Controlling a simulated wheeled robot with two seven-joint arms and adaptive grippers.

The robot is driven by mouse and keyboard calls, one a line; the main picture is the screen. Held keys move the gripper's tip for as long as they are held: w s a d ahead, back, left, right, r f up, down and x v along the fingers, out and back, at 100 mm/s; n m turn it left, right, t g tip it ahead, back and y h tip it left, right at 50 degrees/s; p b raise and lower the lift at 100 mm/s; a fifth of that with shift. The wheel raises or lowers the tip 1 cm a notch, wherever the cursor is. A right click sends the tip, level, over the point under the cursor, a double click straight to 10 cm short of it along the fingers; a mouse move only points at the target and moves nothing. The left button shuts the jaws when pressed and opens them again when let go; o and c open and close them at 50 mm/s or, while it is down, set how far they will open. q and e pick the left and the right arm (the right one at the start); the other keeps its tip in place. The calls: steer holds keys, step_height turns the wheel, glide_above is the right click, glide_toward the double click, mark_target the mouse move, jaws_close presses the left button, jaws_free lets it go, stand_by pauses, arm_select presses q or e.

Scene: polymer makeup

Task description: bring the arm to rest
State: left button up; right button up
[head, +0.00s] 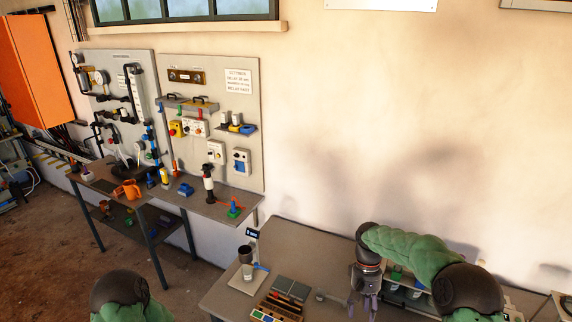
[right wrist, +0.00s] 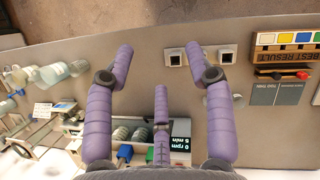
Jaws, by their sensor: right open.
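My right arm, in a green sleeve (head: 405,248), comes in from the right in the head view and bends down over the grey table (head: 225,294). My right gripper (head: 363,303) hangs above the table, its purple fingers pointing down. In the right wrist view my right gripper (right wrist: 160,58) has its fingers spread, with nothing between them. Of my left arm only a dark joint and green sleeve (head: 120,293) show at the bottom left of the head view. My left gripper is out of view.
A coloured block board (head: 277,300) and a dark cup on a stand (head: 246,262) are left of the gripper. In the right wrist view, a device with a display (right wrist: 180,138) and bottles (right wrist: 55,72) lie near the fingers. A tool bench (head: 200,205) stands further back.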

steer(key=s+a+f+t+y+b, duration=0.1)
steer(key=s+a+f+b, duration=0.15)
steer(key=f, duration=0.65)
steer(key=s+a+f+y+b, duration=0.1)
steer(key=s+a+f+b, duration=0.15)
steer(key=f, duration=0.55)
steer(key=s+a+f+t+y+b, duration=0.1)
steer(key=s+a+f+b, duration=0.2)
steer(key=f, duration=0.6)
steer(key=s+a+f+m+t+b, duration=0.2)
steer(key=s+a+f+b, duration=0.2)
steer(key=s+f+b, duration=0.6)
steer(key=shift+s+f+t+y, duration=0.35)
steer(key=shift+s+f, duration=1.9)
steer(key=shift+f, duration=0.85)
steer(key=shift+a, duration=0.1)
stand_by(1.2)
